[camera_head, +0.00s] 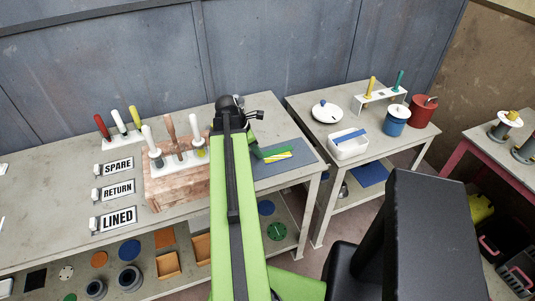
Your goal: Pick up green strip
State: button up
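The green strip (272,152) lies on a dark blue-grey mat (292,166) near the right end of the left workbench. A yellow strip (279,157) lies right beside it on its near side. My gripper (258,115) is at the far end of my lime-green arm, above and behind the green strip in the picture, apart from it. Its dark fingers point right. They look small from here, and I cannot tell how far apart they are. My arm hides part of the bench left of the mat.
A brick block (170,187) with several handled tools stands left of my arm. Signs reading SPARE, RETURN and LINED stand further left. A second table holds a white bin (348,149), a blue pot (396,121) and a red can (422,111). A gap separates the tables.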

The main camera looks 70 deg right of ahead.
grip_shut()
jog(key=shift+r, duration=0.1)
jog(key=shift+r+p, duration=0.3)
jog(key=shift+p, duration=0.1)
jog(key=r+p, duration=0.2)
jog(key=s+r+p, duration=0.1)
jog(key=r+p, duration=0.1)
jog(key=shift+r+p, duration=0.3)
jog(key=s+r+p, duration=0.5)
jog(key=s, duration=0.5)
jog(key=shift+s+d+r+p, duration=0.2)
jog(key=shift+s+r+p, duration=0.1)
jog(key=shift+s, duration=0.05)
